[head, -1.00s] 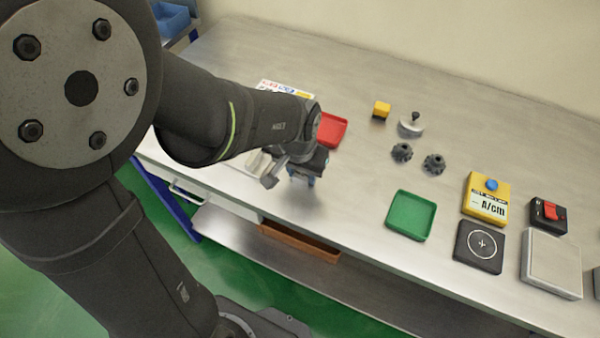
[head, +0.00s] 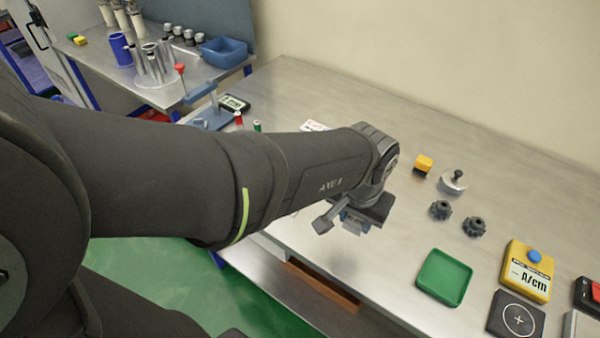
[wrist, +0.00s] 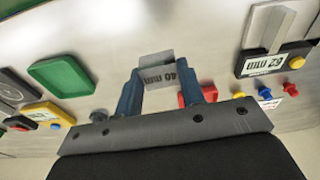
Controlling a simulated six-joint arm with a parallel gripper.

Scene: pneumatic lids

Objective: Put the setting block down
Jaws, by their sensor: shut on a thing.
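The setting block (wrist: 158,73) is a small grey block marked "40 mm". In the wrist view it sits between the two blue fingers of my gripper (wrist: 158,82), which is shut on it. In the head view my gripper (head: 354,226) hangs over the front part of the metal bench, left of the green tray (head: 445,278). The arm and wrist largely cover the block there, and I cannot tell its height above the bench.
The green tray also shows in the wrist view (wrist: 62,76). A "62 mm" gauge (wrist: 262,66) stands at right there, near coloured pegs (wrist: 266,94). A red tray (wrist: 190,97) is partly behind a finger. Two dark gears (head: 440,210) and a yellow tester (head: 528,272) stand on the bench.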

